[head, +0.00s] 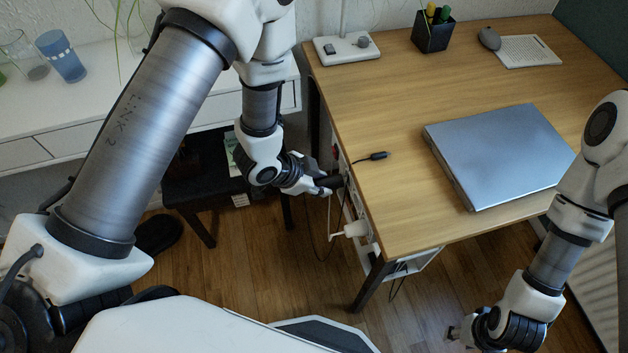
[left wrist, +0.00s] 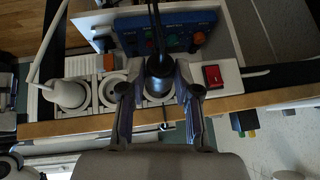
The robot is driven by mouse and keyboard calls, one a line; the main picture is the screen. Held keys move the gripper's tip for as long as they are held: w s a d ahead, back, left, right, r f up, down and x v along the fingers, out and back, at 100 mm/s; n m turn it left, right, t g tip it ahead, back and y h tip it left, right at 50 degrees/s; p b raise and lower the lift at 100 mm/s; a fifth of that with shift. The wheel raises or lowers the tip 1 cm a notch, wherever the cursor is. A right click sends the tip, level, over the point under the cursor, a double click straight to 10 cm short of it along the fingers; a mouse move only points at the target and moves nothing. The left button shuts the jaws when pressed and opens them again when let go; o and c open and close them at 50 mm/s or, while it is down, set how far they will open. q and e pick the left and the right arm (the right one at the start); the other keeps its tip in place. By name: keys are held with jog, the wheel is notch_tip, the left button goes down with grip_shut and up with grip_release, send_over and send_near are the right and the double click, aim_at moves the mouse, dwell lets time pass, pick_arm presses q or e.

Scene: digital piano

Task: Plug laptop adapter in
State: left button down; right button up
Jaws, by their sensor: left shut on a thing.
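My left gripper (head: 328,186) is at the left side of the desk. In the left wrist view its fingers (left wrist: 158,95) are shut on a black plug (left wrist: 158,68) with a black cable. The plug is in front of a round socket of the white power strip (left wrist: 108,92); I cannot tell if it is fully seated. A closed silver laptop (head: 500,155) lies on the desk, and a black cable connector (head: 374,156) lies at the desk's left edge. My right gripper (head: 455,333) hangs low in front of the desk; its fingers are too small to judge.
A white plug (left wrist: 66,93) sits in the strip, left of an empty socket. A red switch (left wrist: 212,76) is at the strip's right. A blue case (left wrist: 165,33) is behind. The wooden desk (head: 400,200) holds a lamp base (head: 345,50), pen cup (head: 433,33) and mouse (head: 489,38).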

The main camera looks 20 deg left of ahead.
dwell(0.4)
pick_arm(q)
jog(key=shift+r+p, duration=0.1)
jog(key=shift+p, duration=0.45)
jog(key=shift+w+a+n+g+h+p, duration=0.1)
jog(key=shift+n+g+h+p, duration=0.4)
jog(key=shift+p, duration=1.05)
jog(key=shift+w+d+p, duration=0.3)
jog(key=shift+w+d, duration=0.4)
jog(key=shift+d, duration=0.3)
jog(key=c, duration=0.7)
grip_release()
jog(key=shift+c, duration=0.2)
